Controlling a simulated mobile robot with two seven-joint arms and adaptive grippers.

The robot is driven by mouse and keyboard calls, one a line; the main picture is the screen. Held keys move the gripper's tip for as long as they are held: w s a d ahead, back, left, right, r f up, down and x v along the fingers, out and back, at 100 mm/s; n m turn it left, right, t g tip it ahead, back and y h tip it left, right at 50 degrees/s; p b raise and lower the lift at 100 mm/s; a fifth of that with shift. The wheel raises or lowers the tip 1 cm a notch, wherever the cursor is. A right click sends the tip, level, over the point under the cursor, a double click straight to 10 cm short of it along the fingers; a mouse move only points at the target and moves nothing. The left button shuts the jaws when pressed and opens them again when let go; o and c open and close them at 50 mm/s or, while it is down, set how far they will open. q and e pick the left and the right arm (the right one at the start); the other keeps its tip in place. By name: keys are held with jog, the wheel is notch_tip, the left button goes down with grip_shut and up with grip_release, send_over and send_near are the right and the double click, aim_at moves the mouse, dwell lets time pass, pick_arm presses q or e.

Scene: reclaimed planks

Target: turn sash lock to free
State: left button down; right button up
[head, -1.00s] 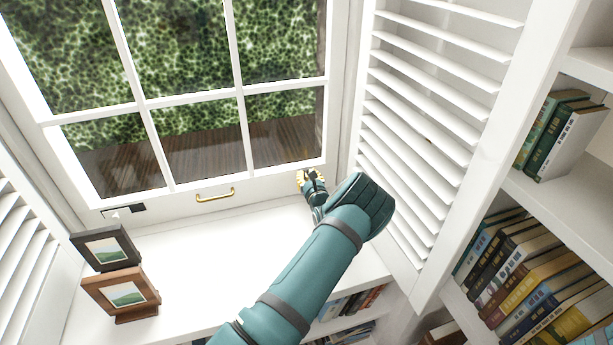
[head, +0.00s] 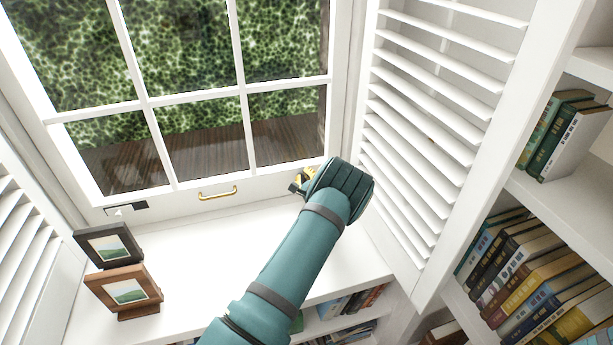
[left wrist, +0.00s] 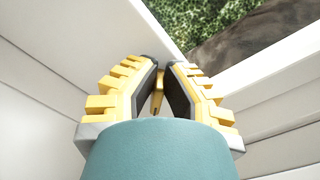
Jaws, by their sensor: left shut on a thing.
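The white sash window (head: 190,187) fills the upper left of the head view, with a brass pull (head: 216,193) on its bottom rail. My left gripper (head: 299,182) is at the rail's lower right corner, mostly hidden behind my wrist. In the left wrist view its yellow-and-black fingers (left wrist: 167,85) are closed around a narrow brass piece (left wrist: 157,97), which looks like the sash lock's lever. The lock's body and the lever's angle are largely hidden. My right gripper is not in view.
A small black fitting (head: 125,209) sits at the rail's lower left. Two picture frames (head: 124,290) stand on the white sill (head: 200,255). A louvred shutter (head: 430,130) stands close right of my wrist, with bookshelves (head: 540,205) beyond.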

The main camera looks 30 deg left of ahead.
pick_arm(q)
jog(key=n, duration=0.5)
jog(key=shift+s+a+f+n, duration=0.15)
jog(key=shift+a+f+n, duration=0.05)
jog(key=shift+f+n, duration=0.3)
jog(key=shift+n, duration=0.85)
jog(key=shift+f+n, duration=0.15)
jog(key=shift+n, duration=0.8)
jog(key=c, duration=1.1)
grip_release()
jog(key=shift+o, duration=0.2)
jog(key=v, duration=1.2)
jog(key=shift+d, duration=0.1)
